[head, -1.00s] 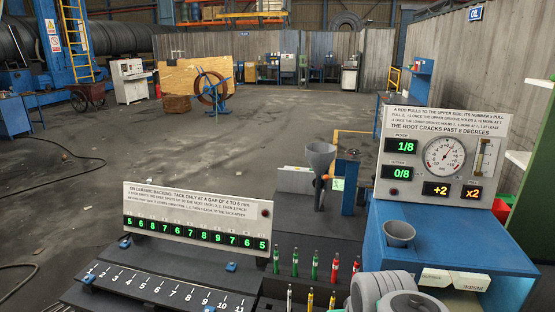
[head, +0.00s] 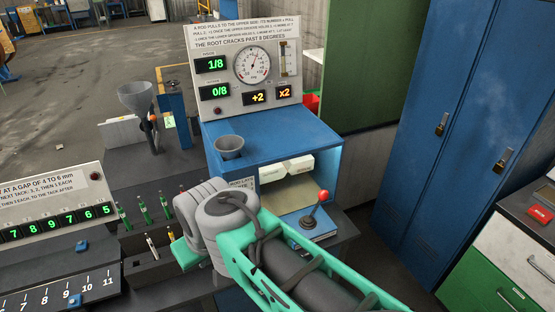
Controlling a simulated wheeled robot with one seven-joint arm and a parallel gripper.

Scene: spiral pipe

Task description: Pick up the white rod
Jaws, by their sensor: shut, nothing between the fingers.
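The white rod (head: 152,245) stands upright in the dark rack (head: 141,272), left of my arm. A yellow-topped rod (head: 172,238) stands just to its right. Behind them is a row with green rods (head: 144,209) and a red rod partly hidden by my arm. My grey and teal arm reaches in from the lower right and ends close to the right of the rods. My gripper's fingers do not show; the arm hides that area.
A blue stand (head: 275,135) with a gauge panel and a grey cup (head: 229,147) rises behind my arm. A red-knobbed lever (head: 321,197) is to its right. A numbered board (head: 50,290) lies left. Blue lockers (head: 455,100) and a drawer cabinet (head: 505,250) stand right.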

